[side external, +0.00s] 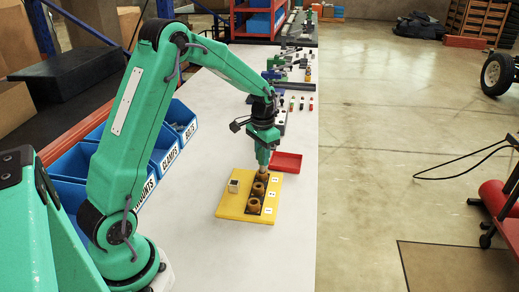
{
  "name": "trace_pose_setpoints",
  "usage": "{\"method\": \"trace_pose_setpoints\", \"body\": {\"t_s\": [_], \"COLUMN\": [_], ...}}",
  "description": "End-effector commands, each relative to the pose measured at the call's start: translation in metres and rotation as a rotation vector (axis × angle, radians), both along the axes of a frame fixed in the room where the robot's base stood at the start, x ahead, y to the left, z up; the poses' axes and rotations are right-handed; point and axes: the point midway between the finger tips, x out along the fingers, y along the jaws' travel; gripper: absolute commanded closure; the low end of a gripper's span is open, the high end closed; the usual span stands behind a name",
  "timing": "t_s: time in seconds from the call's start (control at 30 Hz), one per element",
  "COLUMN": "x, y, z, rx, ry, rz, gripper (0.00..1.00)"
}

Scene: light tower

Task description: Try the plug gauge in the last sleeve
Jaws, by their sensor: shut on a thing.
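A yellow board (234,208) lies on the white table. Three brown sleeves stand in a row on it: the nearest sleeve (254,205) by label 1, the middle sleeve (258,189) by label 2, and the far sleeve (262,176) by label 3. My gripper (263,163) points straight down directly over the far sleeve, shut on the plug gauge. The gauge is too small and too covered by the jaws to make out. I cannot tell whether its tip is inside the far sleeve or just above it.
A small pale block (234,186) sits on the board left of the sleeves. A red tray (287,162) lies just behind the board. Blue labelled bins (168,148) line the left table edge. Tools and small parts crowd the back; the near table is clear.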

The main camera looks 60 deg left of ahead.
Motion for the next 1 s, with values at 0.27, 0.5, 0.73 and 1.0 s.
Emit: {"method": "trace_pose_setpoints", "body": {"t_s": [0.27,0.5,0.73,1.0], "x": [0.000,0.000,0.000,0.000], "y": [0.000,0.000,0.000,0.000], "z": [-0.003,-0.006,-0.008,-0.011], "rx": [0.000,0.000,0.000,0.000], "ry": [0.000,0.000,0.000,0.000], "rz": [0.000,0.000,0.000,0.000], "gripper": [1.00,1.00,1.00,1.00]}}
